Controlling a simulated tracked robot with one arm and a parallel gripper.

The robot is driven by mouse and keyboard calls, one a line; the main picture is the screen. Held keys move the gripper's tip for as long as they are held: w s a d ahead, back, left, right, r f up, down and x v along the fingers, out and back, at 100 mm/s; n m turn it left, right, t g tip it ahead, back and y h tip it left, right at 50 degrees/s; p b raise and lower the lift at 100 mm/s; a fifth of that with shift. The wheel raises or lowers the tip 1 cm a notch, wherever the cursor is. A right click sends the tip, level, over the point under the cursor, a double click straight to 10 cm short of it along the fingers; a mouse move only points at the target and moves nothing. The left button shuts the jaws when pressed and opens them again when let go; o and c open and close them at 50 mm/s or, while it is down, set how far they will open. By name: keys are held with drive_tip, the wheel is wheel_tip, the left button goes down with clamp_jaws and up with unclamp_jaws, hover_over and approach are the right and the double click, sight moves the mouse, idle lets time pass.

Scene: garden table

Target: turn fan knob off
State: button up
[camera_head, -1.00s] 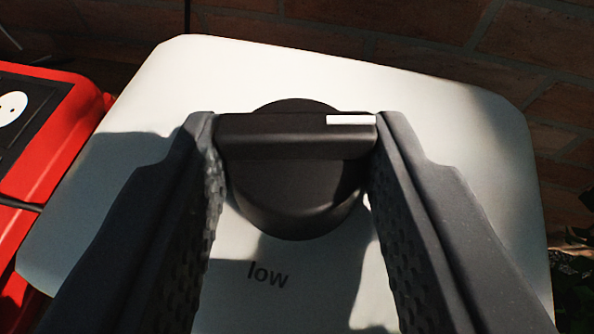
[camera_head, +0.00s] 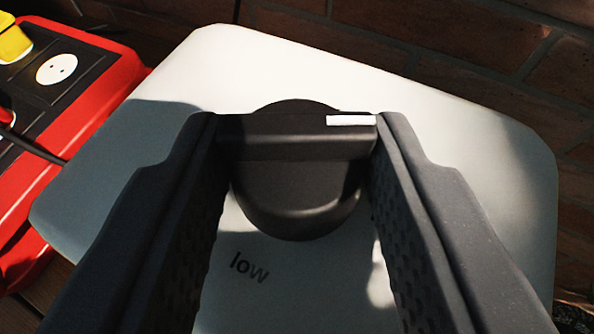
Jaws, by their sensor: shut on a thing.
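The fan knob (camera_head: 297,195) is a round black dial with a raised bar grip across it. A white mark sits at the right end of the bar. The knob is on a pale panel (camera_head: 480,150) with the printed word "low" (camera_head: 249,267) below and left of the knob. My gripper (camera_head: 296,137) is shut on the bar, one finger at each end. The fingers cover parts of the panel on both sides, so any other labels there are hidden.
A red and black socket unit (camera_head: 70,100) with a yellow plug (camera_head: 14,44) and a dark cable lies at the left, beside the panel. A brick wall (camera_head: 480,50) stands behind. Wooden boards (camera_head: 45,297) show at the lower left.

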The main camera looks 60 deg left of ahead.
drive_tip(key=shift+f+b, duration=0.1)
drive_tip(key=shift+b, duration=0.2)
idle(0.5)
drive_tip(key=o, duration=1)
drive_tip(key=shift+d, duration=0.1)
drive_tip(key=shift+s+d+r, duration=0.25)
drive_tip(key=shift+d+r, duration=0.1)
drive_tip(key=shift+d, duration=0.15)
drive_tip(key=b+v, duration=0.2)
drive_tip(key=v, duration=1)
drive_tip(key=shift+d, duration=0.2)
drive_tip(key=shift+f, duration=0.1)
